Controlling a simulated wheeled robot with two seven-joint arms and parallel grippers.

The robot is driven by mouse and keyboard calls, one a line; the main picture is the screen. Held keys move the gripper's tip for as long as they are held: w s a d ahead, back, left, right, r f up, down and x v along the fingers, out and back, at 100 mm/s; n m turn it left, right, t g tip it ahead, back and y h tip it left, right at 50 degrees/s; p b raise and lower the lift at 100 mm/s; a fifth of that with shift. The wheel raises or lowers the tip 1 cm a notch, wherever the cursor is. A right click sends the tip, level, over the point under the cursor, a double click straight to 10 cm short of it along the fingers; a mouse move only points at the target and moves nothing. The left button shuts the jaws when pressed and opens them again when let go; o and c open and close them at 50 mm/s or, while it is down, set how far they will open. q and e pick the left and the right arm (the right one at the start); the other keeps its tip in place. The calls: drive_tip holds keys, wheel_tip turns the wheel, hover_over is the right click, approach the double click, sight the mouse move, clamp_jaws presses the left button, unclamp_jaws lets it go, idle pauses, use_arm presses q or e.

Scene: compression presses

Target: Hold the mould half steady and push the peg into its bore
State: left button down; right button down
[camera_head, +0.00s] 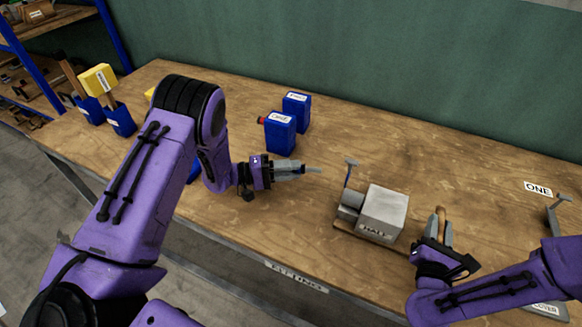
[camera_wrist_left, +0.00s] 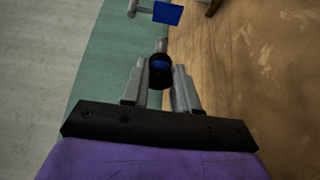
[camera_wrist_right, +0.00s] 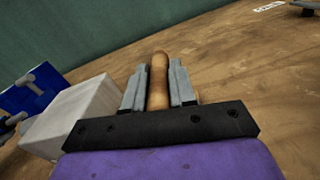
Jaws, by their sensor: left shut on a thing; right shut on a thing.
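The mould half (camera_head: 382,212) is a grey block labelled HALF, on a thin wooden base on the bench; it also shows at the left of the right wrist view (camera_wrist_right: 75,115). Its bore cannot be made out. In the left wrist view the peg (camera_wrist_left: 161,45) has a dark round end between the fingers. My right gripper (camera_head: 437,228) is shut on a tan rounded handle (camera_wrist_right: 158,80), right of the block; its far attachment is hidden.
Blue containers (camera_head: 281,132) stand farther back. A yellow-headed tool (camera_head: 99,79) is at the far left. A label ONE (camera_head: 538,188) lies right. Bare bench lies behind the block.

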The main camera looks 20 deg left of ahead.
use_arm(q)
drive_tip(key=m+g, duration=0.1)
drive_tip(key=m+g+h, duration=0.1)
drive_tip(key=s+g+h, duration=0.1)
drive_tip(key=g, duration=0.1)
drive_tip(key=shift+a+f+m, duration=0.2)
drive_tip(key=shift+f+m, duration=0.1)
drive_tip(key=shift+m, duration=0.1)
drive_tip(key=shift+s+d+f+m+g, duration=0.15)
drive_tip(key=shift+s+d+m+g, duration=0.1)
drive_tip(key=shift+s+m+g, duration=0.45)
drive_tip(key=shift+w, duration=0.1)
drive_tip(key=shift+s+x, duration=0.2)
drive_tip(key=shift+x, duration=0.7)
drive_tip(key=shift+s+x, duration=0.25)
drive_tip(key=shift+x, duration=0.7)
drive_tip(key=shift+s+x, duration=0.2)
drive_tip(key=shift+x, duration=0.7)
drive_tip(key=shift+n, duration=0.3)
drive_tip(key=shift+s+d, duration=0.1)
drive_tip(key=shift+d, duration=2.9)
drive_tip(key=c, duration=0.8)
unclamp_jaws()
drive_tip(key=shift+a, duration=0.1)
drive_tip(key=v, duration=1.2)
drive_tip(key=shift+f, duration=0.1)
